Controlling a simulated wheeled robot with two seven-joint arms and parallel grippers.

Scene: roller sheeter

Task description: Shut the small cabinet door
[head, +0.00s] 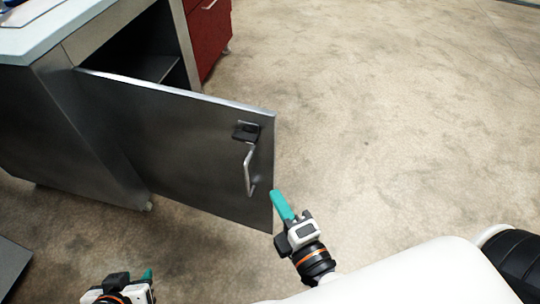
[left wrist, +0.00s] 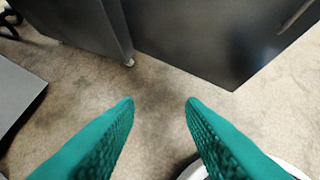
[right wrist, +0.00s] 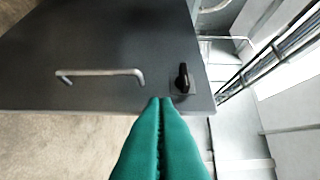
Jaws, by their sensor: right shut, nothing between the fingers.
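The small cabinet door (head: 185,145) is dark grey and stands wide open, swung out from the cabinet (head: 75,125). Its outer face carries a silver bar handle (head: 249,171) and a black latch (head: 246,131). My right gripper (head: 277,194) is shut and empty, close to the door's free edge, below the handle. In the right wrist view the handle (right wrist: 100,73) and latch (right wrist: 182,80) show beyond the shut fingertips (right wrist: 160,102); I cannot tell whether they touch the door. My left gripper (left wrist: 160,101) is open and empty over the floor, with the door (left wrist: 215,40) ahead.
A red drawer unit (head: 208,35) stands behind the cabinet. A pale countertop (head: 60,28) tops the cabinet. A dark grey panel (head: 12,265) lies at the lower left. The concrete floor (head: 400,130) to the right is clear.

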